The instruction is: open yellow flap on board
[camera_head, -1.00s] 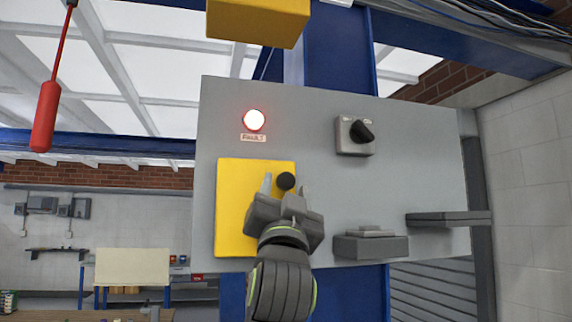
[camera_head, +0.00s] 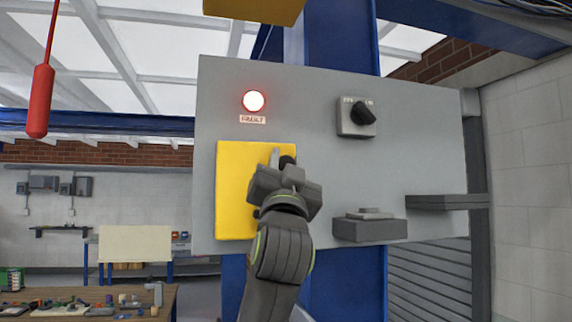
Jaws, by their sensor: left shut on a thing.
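The yellow flap (camera_head: 233,190) lies flat against the left part of the grey board (camera_head: 320,130). Its dark round knob (camera_head: 287,161) is at the flap's upper right edge. My left gripper (camera_head: 284,160) is in front of the flap, with its fingers around the knob and shut on it. The gripper body hides the flap's lower right part and some of the knob. My right gripper is not in the view.
A lit red fault lamp (camera_head: 253,101) is above the flap. A black rotary switch (camera_head: 357,116) is at the upper right. A grey box (camera_head: 370,228) and a ledge (camera_head: 447,201) stick out lower right. A red handle (camera_head: 40,100) hangs at left.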

